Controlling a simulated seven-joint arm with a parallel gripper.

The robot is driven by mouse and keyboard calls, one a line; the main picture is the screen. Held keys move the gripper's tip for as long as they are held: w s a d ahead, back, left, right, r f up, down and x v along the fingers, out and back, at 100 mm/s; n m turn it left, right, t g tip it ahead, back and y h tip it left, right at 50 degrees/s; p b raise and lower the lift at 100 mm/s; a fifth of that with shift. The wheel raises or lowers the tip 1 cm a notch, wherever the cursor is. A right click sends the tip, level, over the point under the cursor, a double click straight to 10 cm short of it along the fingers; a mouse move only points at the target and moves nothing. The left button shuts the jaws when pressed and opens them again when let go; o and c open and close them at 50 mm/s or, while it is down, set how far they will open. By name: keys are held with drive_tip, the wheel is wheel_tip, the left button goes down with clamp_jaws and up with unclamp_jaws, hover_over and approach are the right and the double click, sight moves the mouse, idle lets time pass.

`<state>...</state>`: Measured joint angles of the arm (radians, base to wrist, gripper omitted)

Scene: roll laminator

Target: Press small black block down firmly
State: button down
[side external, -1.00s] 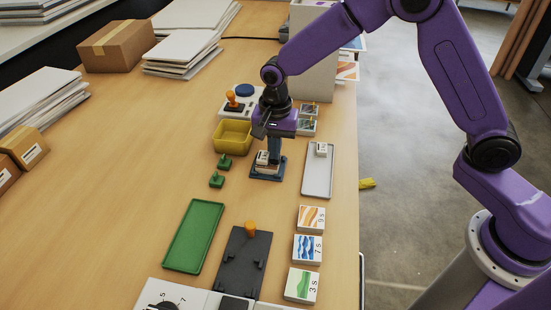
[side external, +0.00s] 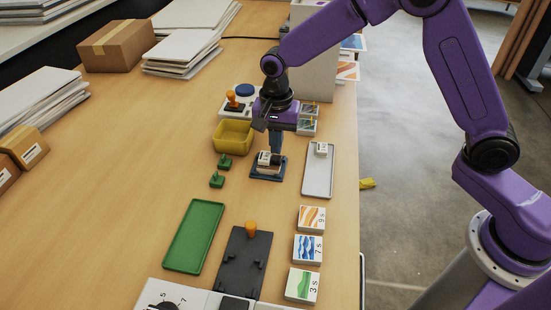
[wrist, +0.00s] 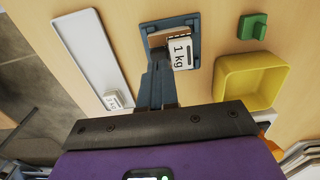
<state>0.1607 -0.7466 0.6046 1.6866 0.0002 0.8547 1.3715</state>
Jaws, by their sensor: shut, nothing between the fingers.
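I cannot clearly pick out a small black block near my gripper. A white block marked 1 kg (side external: 264,157) sits on a blue stand (side external: 268,176). In the wrist view, the 1 kg block (wrist: 181,53) is beside my fingers, over the stand (wrist: 180,22). My gripper (side external: 275,152) is shut and empty, pointing down above the stand. In the wrist view its fingers (wrist: 157,62) partly hide the stand and what lies on it. Contact cannot be told. A dark rectangular piece (side external: 234,303) is cut off by the side view's bottom edge.
A yellow bin (side external: 233,136) and two green knobbed pieces (side external: 217,180) lie left of the stand. A white tray (side external: 318,178) holding a small white block is to the right. A green tray (side external: 194,236) and a black fixture (side external: 240,265) are nearer the camera.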

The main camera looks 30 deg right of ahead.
sight(276, 157)
drive_tip(key=shift+w+r, duration=0.1)
drive_tip(key=shift+r, duration=2.15)
drive_tip(key=s+d+r+n, duration=0.1)
drive_tip(key=s+d+n, duration=0.4)
drive_tip(key=s, duration=0.5)
drive_tip(key=s+d+r+n, duration=0.1)
drive_tip(key=s+d+n, duration=0.4)
drive_tip(key=s+n, duration=0.4)
drive_tip(key=s+d+r+n, duration=0.1)
drive_tip(key=s+d+n, duration=0.4)
drive_tip(key=s, duration=0.7)
drive_tip(key=n, duration=0.2)
drive_tip(key=shift+r+n, duration=0.3)
drive_tip(key=shift+r, duration=0.05)
drive_tip(key=shift+w, duration=0.1)
